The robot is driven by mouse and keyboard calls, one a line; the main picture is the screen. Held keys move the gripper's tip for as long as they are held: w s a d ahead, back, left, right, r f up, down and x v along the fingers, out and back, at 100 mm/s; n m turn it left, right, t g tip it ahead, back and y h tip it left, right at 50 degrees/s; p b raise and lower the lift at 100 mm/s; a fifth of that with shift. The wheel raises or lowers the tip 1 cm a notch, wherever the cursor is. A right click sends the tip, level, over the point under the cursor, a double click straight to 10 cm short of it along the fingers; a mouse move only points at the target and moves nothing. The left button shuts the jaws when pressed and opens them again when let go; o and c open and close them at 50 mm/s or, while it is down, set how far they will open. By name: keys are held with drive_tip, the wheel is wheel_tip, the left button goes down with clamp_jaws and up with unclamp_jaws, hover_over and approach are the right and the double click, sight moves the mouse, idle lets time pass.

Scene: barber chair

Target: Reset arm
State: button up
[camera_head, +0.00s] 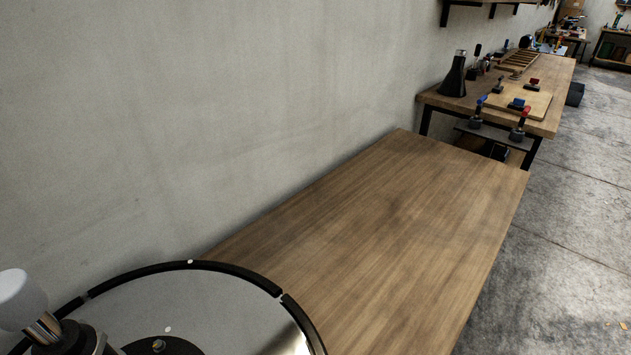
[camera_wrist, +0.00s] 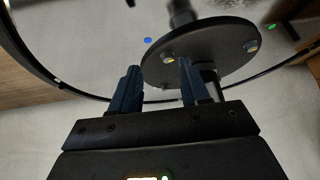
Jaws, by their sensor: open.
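My gripper (camera_wrist: 159,65) shows in the wrist view with its two dark fingers apart. I see nothing held between them. I cannot make out my gripper in the head view. No barber chair can be made out in either view.
A bare wooden table (camera_head: 400,215) runs along the pale wall (camera_head: 230,110). Behind it, a workbench (camera_head: 553,118) carries a black flask-like bottle (camera_head: 454,78), a wooden board (camera_head: 530,104) and red- and blue-handled clamps. The concrete floor (camera_head: 565,240) to the right is mostly clear.

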drive_tip(key=s+d+f+m+t, duration=0.1)
drive_tip(key=d, duration=0.2)
drive_tip(key=s+d+f+m+t, duration=0.1)
drive_tip(key=d+m, duration=0.1)
drive_tip(key=d, duration=0.1)
drive_tip(key=s+d+f+m+t, duration=0.1)
drive_tip(key=d, duration=0.2)
drive_tip(key=shift+s+m+t+y, duration=0.2)
drive_tip(key=shift+m+t+y, duration=0.1)
drive_tip(key=shift+m+t, duration=0.1)
drive_tip(key=s+d+r+m+t+h, duration=0.2)
drive_tip(key=s+d+m+t, duration=0.25)
drive_tip(key=d, duration=0.65)
drive_tip(key=s+d+r+m+t+h, duration=0.2)
drive_tip(key=s+d+r+t+h, duration=0.1)
drive_tip(key=s+d+r, duration=0.8)
drive_tip(key=d+r+h, duration=0.1)
drive_tip(key=d, duration=0.1)
drive_tip(key=shift+s+d+r+t, duration=0.35)
drive_tip(key=shift+s, duration=0.05)
